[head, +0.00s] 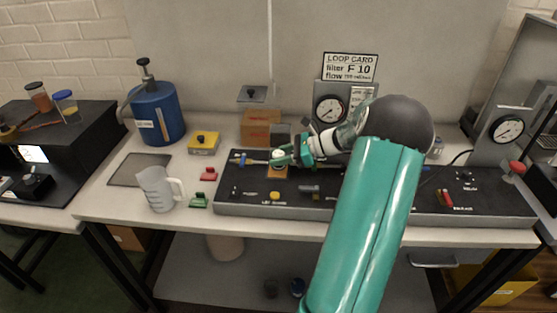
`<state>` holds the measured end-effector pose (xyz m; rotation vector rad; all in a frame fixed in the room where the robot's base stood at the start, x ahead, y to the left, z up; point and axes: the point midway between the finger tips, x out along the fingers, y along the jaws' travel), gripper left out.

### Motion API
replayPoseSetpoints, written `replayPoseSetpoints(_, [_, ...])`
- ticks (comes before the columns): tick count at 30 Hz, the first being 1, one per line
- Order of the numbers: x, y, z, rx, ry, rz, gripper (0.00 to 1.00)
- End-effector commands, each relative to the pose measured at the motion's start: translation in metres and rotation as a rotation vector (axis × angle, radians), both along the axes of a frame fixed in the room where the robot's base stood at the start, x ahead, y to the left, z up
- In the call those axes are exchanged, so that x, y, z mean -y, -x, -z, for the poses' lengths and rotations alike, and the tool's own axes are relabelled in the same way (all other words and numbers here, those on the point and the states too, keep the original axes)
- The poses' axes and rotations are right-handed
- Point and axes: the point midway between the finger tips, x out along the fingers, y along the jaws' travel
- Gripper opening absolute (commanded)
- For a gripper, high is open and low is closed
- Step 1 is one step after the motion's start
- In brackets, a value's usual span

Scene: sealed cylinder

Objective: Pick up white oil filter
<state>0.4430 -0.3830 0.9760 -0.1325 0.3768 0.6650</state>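A small white rounded part (277,154), which looks like the white oil filter, sits over an orange-brown block on the left part of the dark bench panel (330,205). My gripper (281,156) reaches in from the right, with its teal fingers at the white part, one on the far side and one on the near side. The fingers partly cover it. The view is too small to tell whether they touch or grip it, or whether it is lifted.
A sign reading "LOOP CARD filter F 10" (350,67) stands behind a gauge (329,109). A blue canister (155,115), a yellow box (204,142), a clear jug (158,188) and red (209,174) and green (199,200) pieces lie left of the panel. My arm hides the panel's middle.

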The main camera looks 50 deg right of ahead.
Motion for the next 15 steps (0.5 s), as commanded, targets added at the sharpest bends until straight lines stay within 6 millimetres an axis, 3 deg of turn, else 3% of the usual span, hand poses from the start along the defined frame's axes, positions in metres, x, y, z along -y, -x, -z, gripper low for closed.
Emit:
replayPoseSetpoints(7, [-0.0023,-0.0028,0.0015,0.0,0.0,0.0,0.38])
replayPoseSetpoints(8, [-0.0023,-0.0028,0.0015,0.0,0.0,0.0,0.36])
replayPoseSetpoints(12, [-0.0022,-0.0026,0.0014,-0.001,0.001,0.0,0.1])
replayPoseSetpoints(15, [-0.0021,-0.0027,0.0012,-0.001,0.001,0.0,0.1])
